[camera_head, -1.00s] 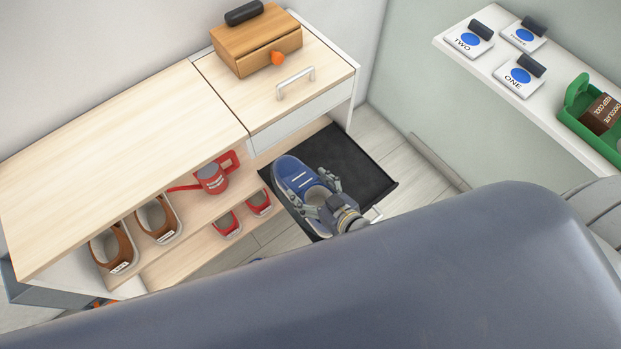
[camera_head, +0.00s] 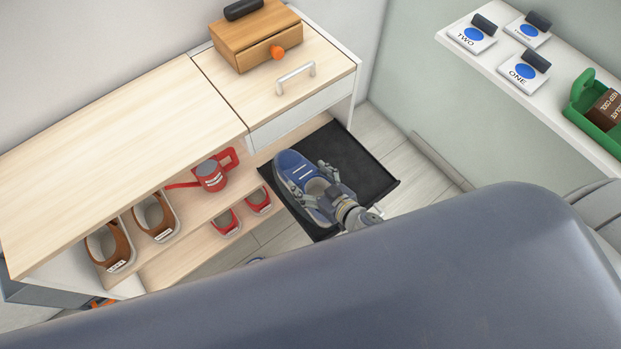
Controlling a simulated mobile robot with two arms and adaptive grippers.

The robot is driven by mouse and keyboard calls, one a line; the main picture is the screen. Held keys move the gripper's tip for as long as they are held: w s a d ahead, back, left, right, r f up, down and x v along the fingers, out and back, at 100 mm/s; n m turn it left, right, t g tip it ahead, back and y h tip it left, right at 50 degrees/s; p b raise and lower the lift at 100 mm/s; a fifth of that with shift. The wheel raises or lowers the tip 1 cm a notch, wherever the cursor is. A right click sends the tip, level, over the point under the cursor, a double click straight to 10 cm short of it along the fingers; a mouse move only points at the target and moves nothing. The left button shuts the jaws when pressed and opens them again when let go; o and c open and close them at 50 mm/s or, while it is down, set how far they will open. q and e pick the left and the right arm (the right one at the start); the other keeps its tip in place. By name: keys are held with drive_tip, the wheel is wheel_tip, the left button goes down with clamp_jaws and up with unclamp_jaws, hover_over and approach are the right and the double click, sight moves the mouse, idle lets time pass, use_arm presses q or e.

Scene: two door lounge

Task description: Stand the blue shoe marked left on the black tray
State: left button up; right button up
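A blue shoe (camera_head: 290,166) with a pale sole and white stripes is at the black tray (camera_head: 365,172), toe pointing up and left. It looks upright, sole down; whether the sole touches the tray is unclear. No marking is legible on it. My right gripper (camera_head: 316,181) is at the heel end, with one finger along each side of the shoe. Whether the fingers press on it cannot be seen. The gripper hides part of the heel. My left gripper is not in view.
The shelf unit (camera_head: 110,150) left of the tray holds brown shoes (camera_head: 155,215), a red can (camera_head: 211,176) and red shoes (camera_head: 258,200). A wooden box (camera_head: 255,40) stands on top. A wall shelf (camera_head: 545,110) is at right. A large grey-blue foreground shape hides the lower view.

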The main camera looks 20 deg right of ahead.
drive_tip(key=o, duration=0.4)
drive_tip(key=shift+r, duration=0.25)
drive_tip(key=p+v, duration=0.1)
drive_tip(key=v, duration=1.1)
drive_tip(key=shift+f, duration=0.1)
